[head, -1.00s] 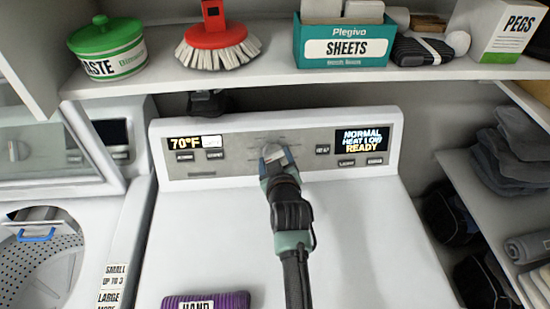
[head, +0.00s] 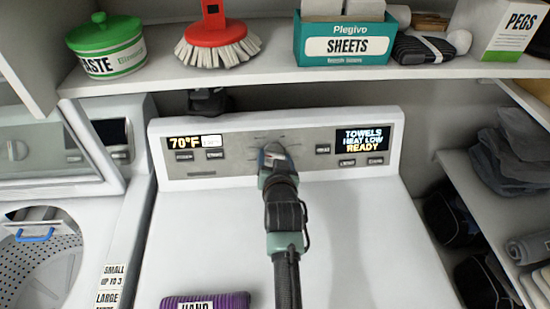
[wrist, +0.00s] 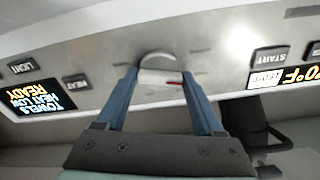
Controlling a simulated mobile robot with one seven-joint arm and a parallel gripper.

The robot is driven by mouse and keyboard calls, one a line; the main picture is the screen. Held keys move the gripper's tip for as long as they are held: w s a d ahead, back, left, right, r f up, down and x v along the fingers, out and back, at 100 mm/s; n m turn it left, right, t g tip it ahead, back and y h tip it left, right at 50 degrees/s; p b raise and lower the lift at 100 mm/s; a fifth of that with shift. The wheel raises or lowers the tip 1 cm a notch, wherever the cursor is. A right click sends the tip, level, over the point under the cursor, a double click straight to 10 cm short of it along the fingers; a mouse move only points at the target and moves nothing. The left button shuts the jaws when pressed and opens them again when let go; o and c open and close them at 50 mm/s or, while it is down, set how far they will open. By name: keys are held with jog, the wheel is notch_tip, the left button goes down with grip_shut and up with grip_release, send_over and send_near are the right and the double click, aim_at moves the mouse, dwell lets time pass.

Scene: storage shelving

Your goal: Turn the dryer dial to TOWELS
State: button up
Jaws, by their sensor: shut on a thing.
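The dryer dial (wrist: 160,64) is a round metallic knob with a red mark, in the middle of the dryer's control panel (head: 240,150). My gripper (head: 272,152) reaches up over the white dryer top to the dial and hides most of it in the head view. In the wrist view my gripper (wrist: 160,80) has its two blue fingers shut on the dial, one on each side. The right display (head: 362,140) reads TOWELS, HEAT LOW, READY; it shows upside down in the wrist view (wrist: 38,97). The left display (head: 194,141) reads 70°F.
A shelf (head: 270,78) above holds a green tub (head: 105,45), a red brush (head: 215,45) and a SHEETS box (head: 345,40). A purple HAND bundle (head: 206,301) lies on the dryer top. A washer (head: 50,200) stands left. The dryer top is otherwise clear.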

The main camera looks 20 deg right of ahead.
jog(key=shift+m, duration=0.6)
jog(key=o, duration=1.3)
jog(key=shift+o, duration=0.2)
jog(key=shift+s, duration=0.15)
jog(key=b+v, duration=0.1)
jog(key=v, duration=1.1)
jog(key=shift+s+a, duration=0.3)
jog(key=shift+r, duration=0.15)
